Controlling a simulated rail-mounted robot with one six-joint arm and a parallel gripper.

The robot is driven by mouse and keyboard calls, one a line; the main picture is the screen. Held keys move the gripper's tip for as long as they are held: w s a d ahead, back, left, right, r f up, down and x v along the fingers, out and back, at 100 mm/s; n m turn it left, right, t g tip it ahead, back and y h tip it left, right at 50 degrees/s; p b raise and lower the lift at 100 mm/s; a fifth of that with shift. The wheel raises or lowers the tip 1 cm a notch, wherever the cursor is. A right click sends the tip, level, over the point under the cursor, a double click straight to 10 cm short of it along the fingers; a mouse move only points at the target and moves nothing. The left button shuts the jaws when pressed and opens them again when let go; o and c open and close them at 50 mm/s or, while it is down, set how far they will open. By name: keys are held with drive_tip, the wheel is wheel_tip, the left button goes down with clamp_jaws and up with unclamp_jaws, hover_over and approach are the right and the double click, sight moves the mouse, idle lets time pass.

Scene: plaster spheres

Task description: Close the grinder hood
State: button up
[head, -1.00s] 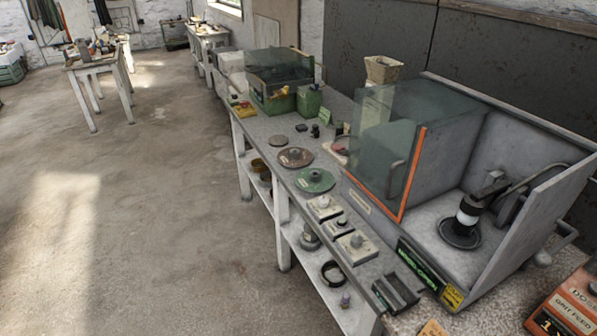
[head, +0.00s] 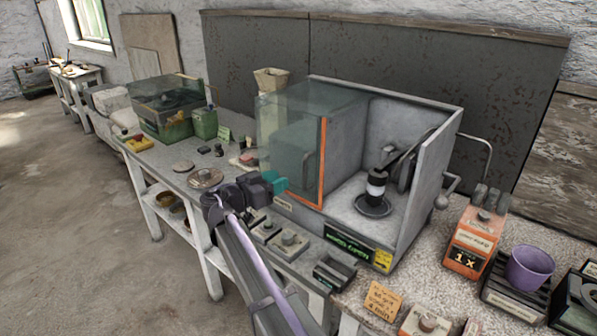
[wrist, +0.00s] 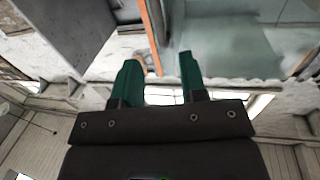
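The grinder hood (head: 450,165) is a grey box on the bench. Its clear glass door (head: 285,140) has an orange edge strip (head: 323,165) and covers the left part of the front; the right part stands open. A grey handle (head: 309,163) shows near the orange edge. Inside stands a black and white grinder part (head: 376,188) on a dark round base. My gripper (head: 278,182), with teal fingers, is in front of the door's lower left. In the wrist view my gripper (wrist: 160,68) has its fingers apart with nothing between them; the orange edge (wrist: 154,35) and glass (wrist: 220,40) lie beyond.
A green box (head: 204,123) and a green glass tank (head: 165,105) stand left. Small blocks (head: 280,240) lie below my gripper.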

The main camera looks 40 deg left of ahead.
drive_tip(key=x, duration=1)
clamp_jaws()
